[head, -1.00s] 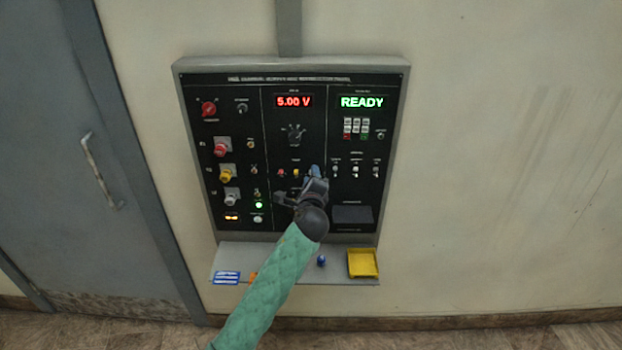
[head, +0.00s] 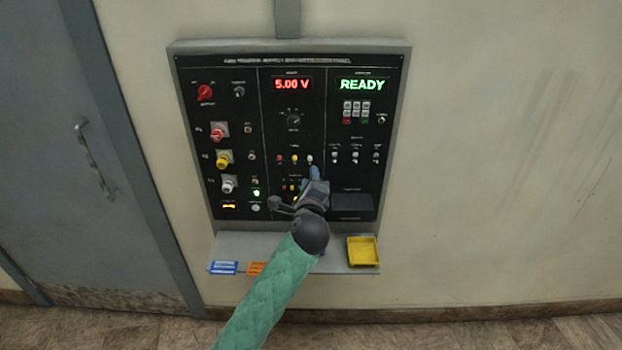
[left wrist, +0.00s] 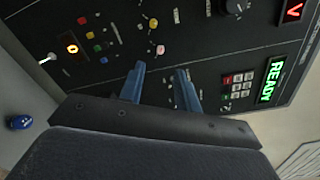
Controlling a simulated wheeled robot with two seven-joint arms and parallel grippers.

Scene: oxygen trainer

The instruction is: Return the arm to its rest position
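My left gripper (head: 300,190) is in front of the lower middle of the black control panel (head: 235,130) in the head view, its green-sleeved arm coming up from below. In the left wrist view its two blue fingers (left wrist: 160,85) stand apart with nothing between them, and panel knobs and switches lie beyond. I cannot tell the exact gap to the panel. The left arm hides part of the panel's lower middle and of the shelf. My right gripper is not in view.
The panel shows a red "5.00 V" display (head: 292,84) and a green "READY" display (head: 362,85). A grey shelf (head: 335,262) below holds a yellow tray (head: 362,251), a blue card (head: 223,267) and an orange card (head: 258,268). A blue knob-like object (left wrist: 20,122) shows in the wrist view. A grey door (head: 60,150) stands left.

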